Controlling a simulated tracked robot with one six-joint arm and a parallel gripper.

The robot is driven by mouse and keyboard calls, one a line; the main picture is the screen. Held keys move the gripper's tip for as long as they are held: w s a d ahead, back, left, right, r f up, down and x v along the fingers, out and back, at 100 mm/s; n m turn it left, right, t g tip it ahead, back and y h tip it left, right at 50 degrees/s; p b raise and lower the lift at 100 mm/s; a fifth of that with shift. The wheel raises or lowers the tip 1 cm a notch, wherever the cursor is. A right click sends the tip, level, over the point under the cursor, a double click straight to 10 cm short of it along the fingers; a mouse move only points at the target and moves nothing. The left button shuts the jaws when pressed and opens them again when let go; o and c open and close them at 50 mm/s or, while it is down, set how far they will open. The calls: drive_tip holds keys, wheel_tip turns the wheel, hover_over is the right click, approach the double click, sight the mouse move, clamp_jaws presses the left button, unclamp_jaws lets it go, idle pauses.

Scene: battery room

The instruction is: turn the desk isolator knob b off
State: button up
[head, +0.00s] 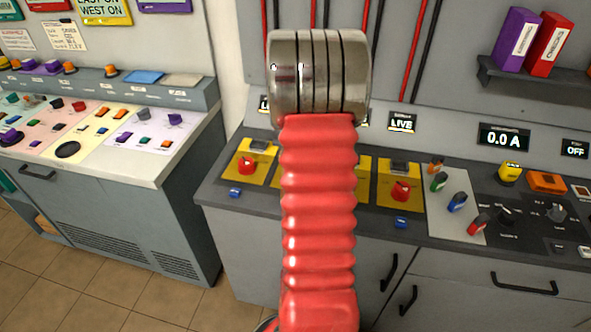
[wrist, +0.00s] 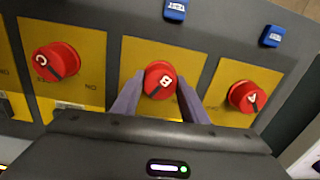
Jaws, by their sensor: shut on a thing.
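The isolator knob b (wrist: 158,79) is a round red knob marked with a white B on a yellow plate (wrist: 133,52), in the middle of the wrist view. My gripper (wrist: 160,84) is shut on it, with one purple finger on each side of the knob. A dark mark shows at the knob's lower edge, but I cannot tell clearly which way its pointer lies. In the head view my red arm hides knob b and the gripper.
Red knob C (wrist: 56,61) and red knob A (wrist: 248,97) flank knob b closely. In the head view a LIVE display (head: 402,122) stands behind the right-hand red knob (head: 400,190). Coloured switches (head: 457,201) are further right.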

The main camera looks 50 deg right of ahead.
drive_tip(key=shift+s+d+m, duration=0.1)
drive_tip(key=shift+m, duration=1.3)
drive_tip(key=o, duration=1)
drive_tip(key=shift+o, duration=0.2)
wheel_tip(320, 180, up, 14)
drive_tip(key=shift+s+f, duration=0.15)
